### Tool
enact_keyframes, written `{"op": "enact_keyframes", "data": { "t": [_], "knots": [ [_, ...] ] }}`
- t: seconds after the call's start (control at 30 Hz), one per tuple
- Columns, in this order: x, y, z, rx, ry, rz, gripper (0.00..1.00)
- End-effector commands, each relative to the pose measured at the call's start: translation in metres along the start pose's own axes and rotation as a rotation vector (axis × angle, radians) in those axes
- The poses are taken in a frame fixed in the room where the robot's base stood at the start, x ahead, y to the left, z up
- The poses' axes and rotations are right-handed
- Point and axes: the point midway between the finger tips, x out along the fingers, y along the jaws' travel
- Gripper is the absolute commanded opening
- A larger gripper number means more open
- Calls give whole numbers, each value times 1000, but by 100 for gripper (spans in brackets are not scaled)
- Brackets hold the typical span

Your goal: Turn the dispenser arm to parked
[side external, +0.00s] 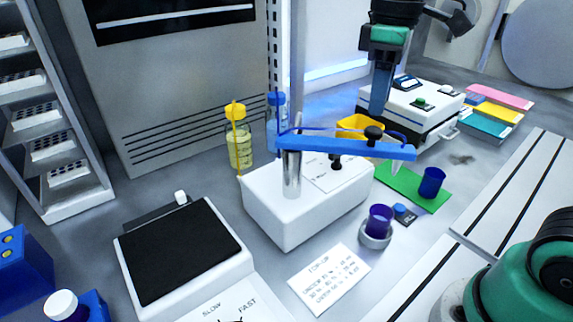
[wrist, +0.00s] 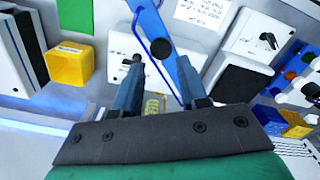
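The dispenser arm (side external: 330,146) is a blue bar on a metal post (side external: 292,172) that rises from a white box (side external: 290,215). It extends to the right past the box. A black knob (side external: 374,133) stands on the bar's right part. In the wrist view the blue arm (wrist: 186,78) runs on a slant, with the black knob (wrist: 161,48) on it. My gripper (side external: 379,112) points down just above the knob. In the wrist view my gripper (wrist: 160,66) is open, with the knob seen between and slightly beyond its fingertips. No contact is visible.
A purple cup (side external: 379,220) and a blue cup (side external: 432,182) stand right of the box. A yellow bin (side external: 357,128) and white device (side external: 410,108) are behind. Yellow-capped (side external: 238,140) and blue-capped bottles (side external: 276,120) stand behind the post. A black-topped device (side external: 180,250) is front left.

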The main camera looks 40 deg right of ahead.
Motion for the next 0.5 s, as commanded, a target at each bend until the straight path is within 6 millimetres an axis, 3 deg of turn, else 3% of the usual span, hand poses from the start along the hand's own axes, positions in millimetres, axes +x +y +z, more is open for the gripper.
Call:
{"op": "enact_keyframes", "data": {
  "t": [0.03, 0.07, 0.17, 0.5],
  "knots": [
    [-8, -1, 0, 3, 0, -1, 54],
    [-10, -1, 0, 5, 0, -1, 63],
    [-11, -1, 1, 7, -1, -1, 65],
    [29, -1, 0, 6, 1, -2, 65]
  ]
}}
